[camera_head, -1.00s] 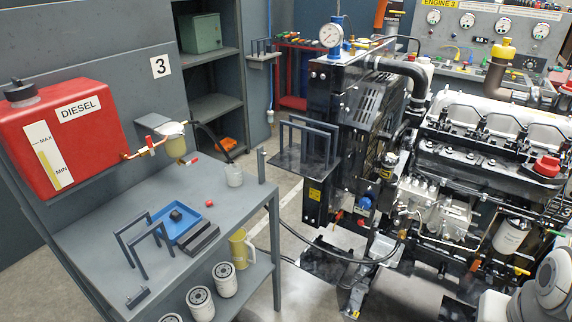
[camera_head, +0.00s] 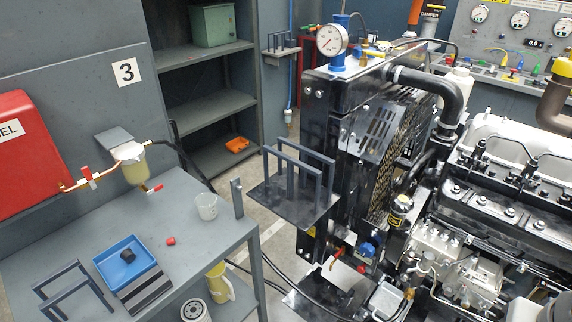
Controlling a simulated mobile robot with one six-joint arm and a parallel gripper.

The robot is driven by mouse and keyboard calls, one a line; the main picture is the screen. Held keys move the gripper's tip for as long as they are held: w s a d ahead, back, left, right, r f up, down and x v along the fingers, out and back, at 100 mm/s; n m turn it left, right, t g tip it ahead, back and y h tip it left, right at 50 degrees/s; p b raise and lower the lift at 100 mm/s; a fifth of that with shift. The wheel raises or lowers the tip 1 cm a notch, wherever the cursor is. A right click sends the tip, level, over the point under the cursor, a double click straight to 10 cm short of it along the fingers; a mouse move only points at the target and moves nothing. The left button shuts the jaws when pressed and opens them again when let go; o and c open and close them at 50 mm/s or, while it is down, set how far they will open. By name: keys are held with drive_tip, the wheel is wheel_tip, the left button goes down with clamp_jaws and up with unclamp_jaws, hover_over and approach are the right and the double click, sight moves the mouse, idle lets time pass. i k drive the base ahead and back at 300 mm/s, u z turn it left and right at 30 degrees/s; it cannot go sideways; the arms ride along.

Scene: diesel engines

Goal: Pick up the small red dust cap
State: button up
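A small red dust cap (camera_head: 170,241) lies on the grey bench top (camera_head: 200,258), to the right of the blue tray (camera_head: 108,249) and below the clear cup. It is apart from both. A black cap-like piece (camera_head: 127,256) sits in the blue tray. My gripper is not in view; only a pale rounded part, probably of my arm, shows at the bottom right edge.
A clear cup (camera_head: 207,206) and an upright grey post (camera_head: 237,198) stand near the bench's right edge. Grey frames (camera_head: 72,290) stand left of the tray. A black engine unit (camera_head: 345,150) with a grey rack shelf (camera_head: 290,198) stands right of the bench.

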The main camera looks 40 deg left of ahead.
sight(170, 241)
drive_tip(key=i, duration=0.45)
drive_tip(key=u, duration=2.9)
drive_tip(key=i, duration=1)
drive_tip(key=z, duration=0.1)
